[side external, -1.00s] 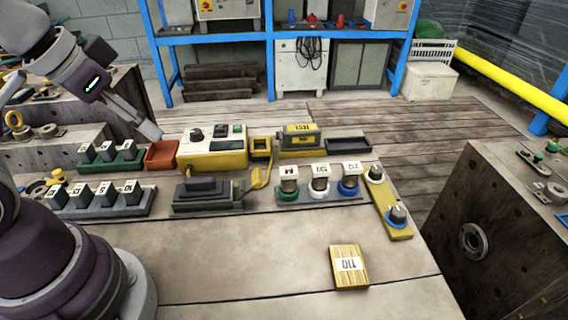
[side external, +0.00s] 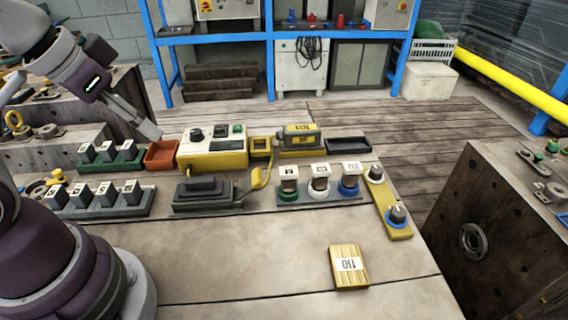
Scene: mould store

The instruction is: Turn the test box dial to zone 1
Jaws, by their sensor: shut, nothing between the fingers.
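The test box (side external: 212,152) is a white-topped yellow case towards the back of the bench. Its black dial (side external: 196,135) is on the left of the top panel, beside a dark window (side external: 221,131) and a green button (side external: 238,129). The dial's pointer and zone marks are too small to read. My gripper (side external: 154,134) is shut and empty. It points down to the right, left of the test box and apart from the dial, by an orange-brown tray.
The orange-brown tray (side external: 161,156) and a green rack (side external: 112,160) of labelled blocks stand left of the box. A grey block (side external: 208,196) lies in front. Ringed labelled pieces (side external: 320,183) stand to the right. A block marked 110 (side external: 348,267) lies on clear bench near the front.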

